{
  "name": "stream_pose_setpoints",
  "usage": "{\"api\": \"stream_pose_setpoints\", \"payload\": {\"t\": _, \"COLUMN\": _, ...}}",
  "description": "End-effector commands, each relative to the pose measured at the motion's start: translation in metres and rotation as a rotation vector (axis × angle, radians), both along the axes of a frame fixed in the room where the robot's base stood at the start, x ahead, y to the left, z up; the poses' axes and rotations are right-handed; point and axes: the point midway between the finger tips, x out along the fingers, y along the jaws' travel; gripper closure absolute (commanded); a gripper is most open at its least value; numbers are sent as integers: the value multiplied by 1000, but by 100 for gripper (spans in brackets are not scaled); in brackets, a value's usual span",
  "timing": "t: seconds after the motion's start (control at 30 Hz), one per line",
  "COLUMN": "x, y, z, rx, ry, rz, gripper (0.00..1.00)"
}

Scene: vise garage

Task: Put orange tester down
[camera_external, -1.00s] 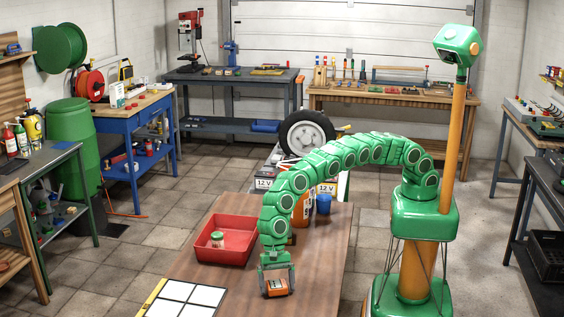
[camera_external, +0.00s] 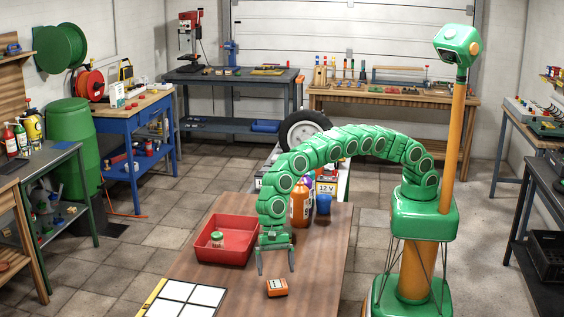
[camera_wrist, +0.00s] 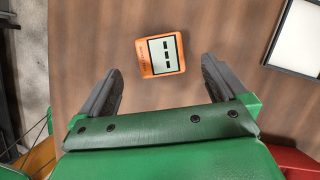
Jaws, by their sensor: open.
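The orange tester (camera_external: 277,288) lies on the brown wooden table (camera_external: 318,268), near its front part. In the wrist view the tester (camera_wrist: 161,55) lies on the table with its pale screen and dark bars facing up. My gripper (camera_external: 276,273) is open and empty, above and slightly behind the tester. In the wrist view my gripper's two grey fingers (camera_wrist: 160,75) stand wide apart, with the tester ahead of them and between their lines. The fingers do not touch it.
A white-panelled board (camera_external: 186,297) lies at the front left. The table right of the tester is clear.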

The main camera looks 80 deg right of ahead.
Motion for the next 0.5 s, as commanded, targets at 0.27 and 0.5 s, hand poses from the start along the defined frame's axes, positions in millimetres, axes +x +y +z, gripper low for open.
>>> {"api": "stream_pose_setpoints", "payload": {"t": 0.27, "x": 7, "y": -15, "z": 42, "rx": 1, "ry": -3, "rz": -2, "gripper": 1}}
{"api": "stream_pose_setpoints", "payload": {"t": 0.5, "x": 9, "y": -21, "z": 54, "rx": -1, "ry": -1, "rz": 0, "gripper": 1}}
